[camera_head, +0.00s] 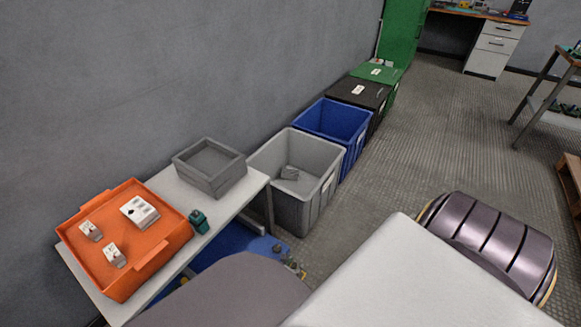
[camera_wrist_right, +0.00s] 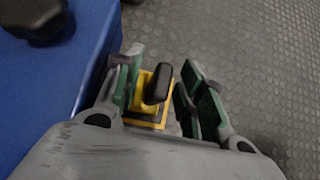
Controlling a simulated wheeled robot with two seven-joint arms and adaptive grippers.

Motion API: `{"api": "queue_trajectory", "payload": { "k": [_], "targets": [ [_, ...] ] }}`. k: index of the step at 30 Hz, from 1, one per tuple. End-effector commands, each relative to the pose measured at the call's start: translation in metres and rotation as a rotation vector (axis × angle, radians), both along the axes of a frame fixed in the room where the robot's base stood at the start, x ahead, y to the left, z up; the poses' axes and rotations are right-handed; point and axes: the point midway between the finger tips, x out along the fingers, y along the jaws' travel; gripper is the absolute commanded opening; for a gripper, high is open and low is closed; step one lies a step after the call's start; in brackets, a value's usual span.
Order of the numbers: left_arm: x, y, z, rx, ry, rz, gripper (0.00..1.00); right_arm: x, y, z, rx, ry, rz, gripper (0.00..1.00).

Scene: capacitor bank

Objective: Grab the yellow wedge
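The yellow wedge (camera_wrist_right: 146,100), with a black upright knob on top, shows in the right wrist view on or just above the grey floor. My right gripper (camera_wrist_right: 160,62) is open, with green-padded fingers on either side of the wedge. The left finger is close to the wedge; I cannot tell whether it touches. A gap shows between the knob and the right finger. In the head view, my right gripper (camera_head: 294,267) is small and partly hidden behind my own body, beside a blue object (camera_head: 225,246). The wedge is hard to make out there. My left gripper is not in view.
The blue object with a black knob lies close on the gripper's left in the wrist view (camera_wrist_right: 45,85). A table holds an orange tray (camera_head: 88,262) and a grey bin (camera_head: 209,178). Grey (camera_head: 310,205) and blue (camera_head: 345,150) crates stand along the wall.

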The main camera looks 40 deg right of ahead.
Motion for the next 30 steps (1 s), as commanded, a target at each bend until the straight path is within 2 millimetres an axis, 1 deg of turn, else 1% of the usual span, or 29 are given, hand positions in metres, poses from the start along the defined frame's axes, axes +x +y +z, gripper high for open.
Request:
{"api": "queue_trajectory", "payload": {
  "k": [9, 10, 19, 30],
  "targets": [
    [-0.0003, 0.0006, 0.0, 0.002, 0.002, -0.001, 0.4, 0.0, -0.0001, 0.0002, 0.0, 0.0, 0.0, 0.39],
    [-0.0004, 0.0006, -0.0001, 0.002, 0.002, -0.001, 0.4, 0.0, -0.0001, 0.0002, 0.0, 0.0, 0.0, 0.38],
    [-0.0002, 0.0007, 0.0004, 0.003, 0.002, -0.002, 0.4, 0.0001, -0.0002, 0.0002, 0.0, 0.0, 0.0, 0.0],
    [0.0002, 0.0007, 0.001, 0.002, 0.0, -0.001, 0.4, 0.0008, -0.0004, 0.0008, -0.001, -0.002, 0.0, 0.0]
  ]
}}
